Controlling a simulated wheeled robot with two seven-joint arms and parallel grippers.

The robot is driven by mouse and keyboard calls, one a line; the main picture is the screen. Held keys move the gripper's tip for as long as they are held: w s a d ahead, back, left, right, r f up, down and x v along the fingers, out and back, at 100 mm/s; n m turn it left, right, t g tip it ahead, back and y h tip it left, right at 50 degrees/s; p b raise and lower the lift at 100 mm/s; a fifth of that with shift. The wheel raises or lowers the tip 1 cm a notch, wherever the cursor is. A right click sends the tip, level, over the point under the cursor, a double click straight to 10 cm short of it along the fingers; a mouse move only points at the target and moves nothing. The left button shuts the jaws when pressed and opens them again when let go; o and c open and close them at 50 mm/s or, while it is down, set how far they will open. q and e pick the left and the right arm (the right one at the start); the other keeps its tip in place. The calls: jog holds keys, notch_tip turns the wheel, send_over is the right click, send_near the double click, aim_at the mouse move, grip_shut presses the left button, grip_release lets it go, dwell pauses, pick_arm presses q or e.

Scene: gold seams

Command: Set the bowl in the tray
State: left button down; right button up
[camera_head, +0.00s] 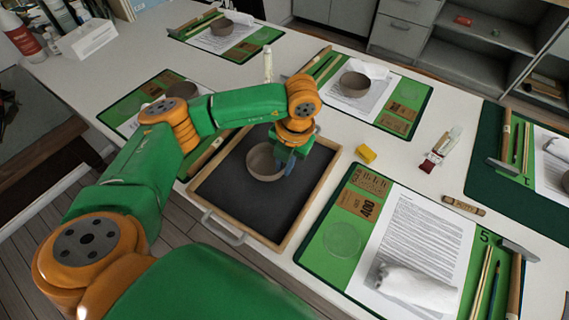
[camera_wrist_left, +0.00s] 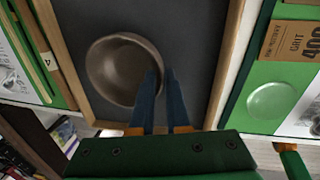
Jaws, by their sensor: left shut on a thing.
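The brown-grey bowl (camera_head: 263,160) is upright within the outline of the wooden-rimmed tray with a dark floor (camera_head: 230,207), toward its far half. The wrist view also shows the bowl (camera_wrist_left: 112,68) over the dark tray floor (camera_wrist_left: 200,60). My left gripper (camera_head: 285,168) reaches down at the bowl's right side and is shut on its rim. In the wrist view, one blue finger of my left gripper (camera_wrist_left: 163,76) is inside the bowl and the other outside. I cannot tell whether the bowl's base touches the tray floor. My right gripper is out of view.
Green mats with papers, tools and other bowls (camera_head: 355,84) lie around the table. A yellow block (camera_head: 365,154) sits right of the tray. A pale upright bottle (camera_head: 268,66) stands behind it. A metal handle (camera_head: 222,228) is on the tray's near side.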

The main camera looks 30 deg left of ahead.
pick_arm(q)
jog(key=shift+f, duration=0.4)
jog(key=shift+f, duration=0.1)
jog(key=c, duration=1.3)
grip_release()
jog(key=shift+f, duration=0.15)
jog(key=shift+c, duration=0.2)
jog(key=o, duration=0.4)
jog(key=shift+o, duration=0.2)
jog(key=shift+r, duration=0.25)
notch_tip(320, 180, up, 12)
jog(key=d, duration=0.2)
